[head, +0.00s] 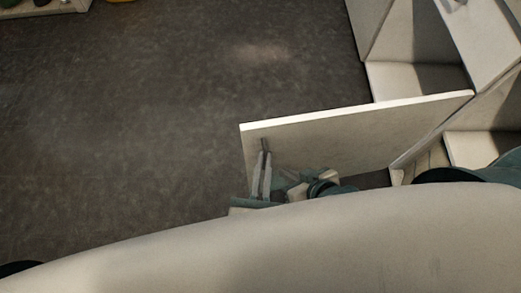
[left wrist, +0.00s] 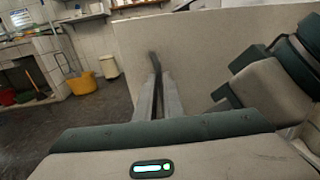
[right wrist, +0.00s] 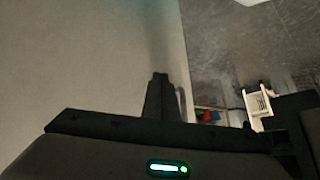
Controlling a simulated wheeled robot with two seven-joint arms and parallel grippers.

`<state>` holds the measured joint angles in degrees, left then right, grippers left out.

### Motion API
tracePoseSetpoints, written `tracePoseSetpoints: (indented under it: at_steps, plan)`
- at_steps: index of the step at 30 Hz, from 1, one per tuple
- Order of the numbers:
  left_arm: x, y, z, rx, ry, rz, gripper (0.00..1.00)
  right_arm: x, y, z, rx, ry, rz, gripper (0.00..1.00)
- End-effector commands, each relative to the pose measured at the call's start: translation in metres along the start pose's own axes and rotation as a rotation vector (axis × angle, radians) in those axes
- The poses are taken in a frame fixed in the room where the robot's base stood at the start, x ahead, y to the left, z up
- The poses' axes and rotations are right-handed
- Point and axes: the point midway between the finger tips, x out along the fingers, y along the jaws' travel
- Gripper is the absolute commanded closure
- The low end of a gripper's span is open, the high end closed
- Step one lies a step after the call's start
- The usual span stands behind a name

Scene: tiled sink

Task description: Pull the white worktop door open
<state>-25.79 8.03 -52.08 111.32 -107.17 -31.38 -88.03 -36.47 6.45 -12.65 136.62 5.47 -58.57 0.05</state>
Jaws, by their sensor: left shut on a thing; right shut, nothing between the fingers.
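The white worktop door (head: 345,142) stands swung out from the white cabinet on the right in the head view, with its free end to the left. A dark upright handle (head: 264,145) is on its near face by the free end. My left gripper (head: 262,165) is shut on this handle; the left wrist view shows the handle (left wrist: 154,62) between its fingers. My right gripper (right wrist: 160,80) is shut and empty, close beside a broad pale surface in the right wrist view. I cannot tell whether it touches that surface. My body hides the lower part of the head view.
The open cabinet (head: 415,82) shows bare compartments at the upper right. Dark floor (head: 150,120) is free left of and beyond the door. A yellow bucket (left wrist: 82,84) and a pale bin (left wrist: 109,66) stand far off. My right arm is close by the door.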

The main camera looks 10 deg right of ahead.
Motion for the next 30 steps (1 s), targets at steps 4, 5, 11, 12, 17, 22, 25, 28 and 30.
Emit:
tracePoseSetpoints:
  at_steps: [4,5,11,12,17,22,25,28,30]
  plan:
    - [-0.0119,-0.0106,-0.0023,-0.006,0.006,-0.017,1.00,0.0015,-0.0021,0.0012,0.002,0.013,-0.008,1.00]
    - [-0.0130,-0.0109,-0.0021,-0.006,0.006,-0.017,1.00,0.0014,-0.0024,0.0015,0.002,0.015,-0.009,1.00]
    - [-0.0149,-0.0116,-0.0011,-0.007,0.005,-0.016,1.00,0.0004,-0.0025,0.0029,-0.002,0.016,-0.011,1.00]
    - [-0.0148,-0.0116,-0.0010,-0.007,0.005,-0.016,1.00,0.0004,-0.0024,0.0030,-0.002,0.016,-0.011,1.00]
    - [-0.0146,-0.0116,-0.0007,-0.007,0.005,-0.016,1.00,0.0004,-0.0024,0.0036,-0.003,0.013,-0.010,1.00]
    - [-0.0140,-0.0099,-0.0002,-0.006,0.003,-0.012,0.74,0.0006,-0.0030,0.0036,0.000,0.012,-0.011,1.00]
    - [-0.0137,-0.0087,0.0000,-0.005,0.003,-0.010,0.74,0.0006,-0.0032,0.0036,0.001,0.012,-0.011,1.00]
    - [-0.0135,-0.0078,0.0002,-0.004,0.002,-0.008,0.74,0.0008,-0.0040,0.0031,0.004,0.013,-0.011,1.00]
    - [-0.0132,-0.0071,0.0004,-0.003,0.002,-0.008,0.74,0.0008,-0.0048,0.0023,0.007,0.013,-0.012,1.00]
